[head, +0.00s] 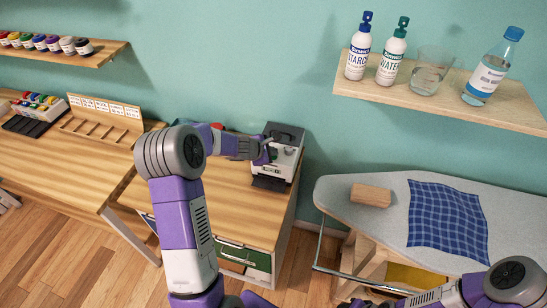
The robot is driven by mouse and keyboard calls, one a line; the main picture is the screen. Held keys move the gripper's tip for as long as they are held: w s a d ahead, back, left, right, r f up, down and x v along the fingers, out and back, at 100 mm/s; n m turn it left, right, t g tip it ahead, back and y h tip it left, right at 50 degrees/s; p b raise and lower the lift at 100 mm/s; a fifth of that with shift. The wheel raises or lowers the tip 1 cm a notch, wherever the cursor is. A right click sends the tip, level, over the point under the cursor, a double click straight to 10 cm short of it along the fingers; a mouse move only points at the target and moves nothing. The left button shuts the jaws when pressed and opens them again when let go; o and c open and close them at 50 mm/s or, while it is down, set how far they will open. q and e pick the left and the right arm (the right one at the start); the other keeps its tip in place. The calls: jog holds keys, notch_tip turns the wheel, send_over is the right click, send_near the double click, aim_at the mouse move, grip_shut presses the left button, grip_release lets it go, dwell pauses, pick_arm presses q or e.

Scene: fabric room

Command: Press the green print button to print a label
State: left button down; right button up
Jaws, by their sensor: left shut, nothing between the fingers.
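The label printer (291,162) is a grey and black box on the wooden cabinet top near the wall. My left arm reaches across to it, and my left gripper (268,150) is shut and empty at the printer's front left side. The fingertips are at or very near its front face; I cannot tell whether they touch. I cannot make out the green print button, which may be behind the gripper. My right gripper (352,303) is low at the bottom edge, partly cut off, and its fingers are unclear.
An ironing board (390,200) on the right carries a wooden block (371,195) and a blue checked cloth (447,220). A wooden rack (100,120) stands on the left table.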

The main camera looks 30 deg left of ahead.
pick_arm(q)
jog(key=shift+f, duration=0.15)
dwell(0.4)
jog(key=shift+r+p, duration=0.4)
jog(key=shift+r, duration=0.2)
notch_tip(320, 180, up, 6)
jog(key=p, duration=0.5)
dwell(0.5)
dwell(0.4)
